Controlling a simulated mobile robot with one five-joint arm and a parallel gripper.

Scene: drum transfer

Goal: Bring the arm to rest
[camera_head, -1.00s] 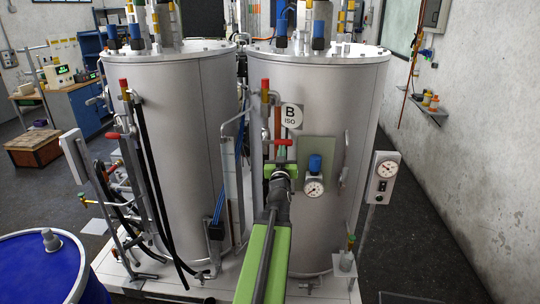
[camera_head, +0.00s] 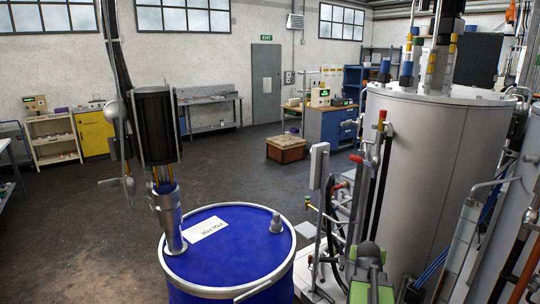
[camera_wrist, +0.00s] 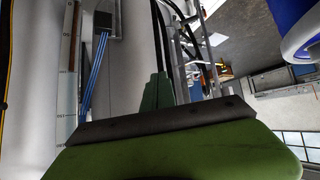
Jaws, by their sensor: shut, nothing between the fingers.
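My green arm (camera_head: 370,272) shows at the lower right of the head view, in front of the pipework at the left side of a grey tank (camera_head: 432,150). The arm's far end hides my gripper's fingers in that view. In the wrist view my gripper (camera_wrist: 158,95) shows as green parts with a dark edge, shut and empty. Grey tank wall, blue lines and black hoses lie beyond it there.
A blue drum (camera_head: 240,250) with a white label stands at lower centre, a pump tube (camera_head: 168,215) at its left side. The left tank's valves and black hoses are close to my arm. Open floor (camera_head: 90,220) lies to the left.

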